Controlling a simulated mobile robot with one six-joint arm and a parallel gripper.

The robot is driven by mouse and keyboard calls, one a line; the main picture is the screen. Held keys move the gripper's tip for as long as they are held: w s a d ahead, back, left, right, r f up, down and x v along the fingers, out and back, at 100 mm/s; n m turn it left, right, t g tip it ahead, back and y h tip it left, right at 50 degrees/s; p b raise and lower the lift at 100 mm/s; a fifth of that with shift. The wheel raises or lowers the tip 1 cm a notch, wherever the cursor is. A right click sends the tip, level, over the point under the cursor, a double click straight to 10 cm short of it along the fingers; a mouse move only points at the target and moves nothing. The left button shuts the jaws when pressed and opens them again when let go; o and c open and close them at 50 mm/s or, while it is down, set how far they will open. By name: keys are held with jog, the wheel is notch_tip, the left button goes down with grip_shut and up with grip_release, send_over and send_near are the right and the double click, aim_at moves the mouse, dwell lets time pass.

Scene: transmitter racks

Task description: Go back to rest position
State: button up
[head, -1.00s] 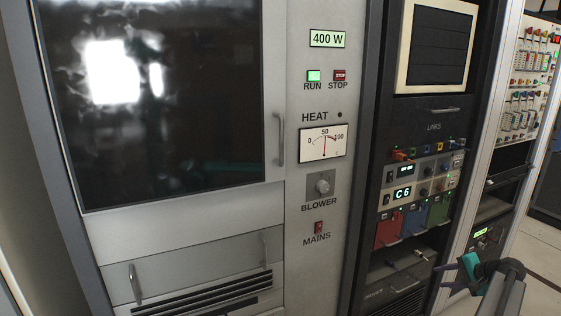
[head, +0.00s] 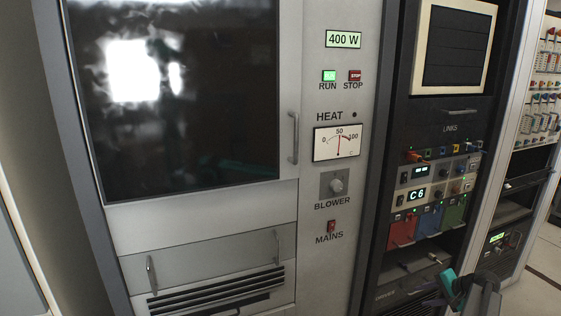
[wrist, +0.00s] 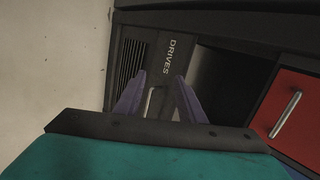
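I cannot tell how far the fingers are from that panel.
A grey cabinet (head: 118,222) with a dark window fills the left. A red drawer (wrist: 296,103) is right of the fingers. Some floor (head: 540,270) shows at far right.

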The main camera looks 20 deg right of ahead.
jog(key=w+a+f+n+g+y, duration=0.1)
jog(key=w+a+f+n+g, duration=0.15)
jog(key=a+f, duration=0.55)
jog(key=w+a+f+n+g+y, duration=0.1)
jog(key=w+a+f, duration=0.25)
jog(key=a, duration=0.85)
jog(key=s+a+f+n+g, duration=0.2)
jog(key=a+f, duration=0.2)
jog(key=a, duration=0.4)
jog(key=s+a+f+n+g, duration=0.15)
jog(key=a+f, duration=0.25)
jog(key=a, duration=0.5)
jog(key=s+a+f+n+g, duration=0.1)
jog(key=s+a+f+n, duration=0.1)
jog(key=a+f, duration=0.45)
jog(key=s+a+f+n+g+h, duration=0.2)
jog(key=s+a+n, duration=0.2)
jog(key=s+a, duration=0.55)
jog(key=s+a+f+n+g+h, duration=0.2)
jog(key=s+a+f+n+g, duration=0.15)
jog(key=s+a, duration=0.55)
notch_tip(320, 180, up, 14)
jog(key=s+p, duration=0.2)
jog(key=p, duration=1)
jog(key=shift+s+d+f+y, duration=0.15)
jog(key=shift+s+d+y, duration=0.05)
jog(key=shift+s+y, duration=0.1)
jog(key=shift+c, duration=0.6)
jog(key=shift+d, duration=0.1)
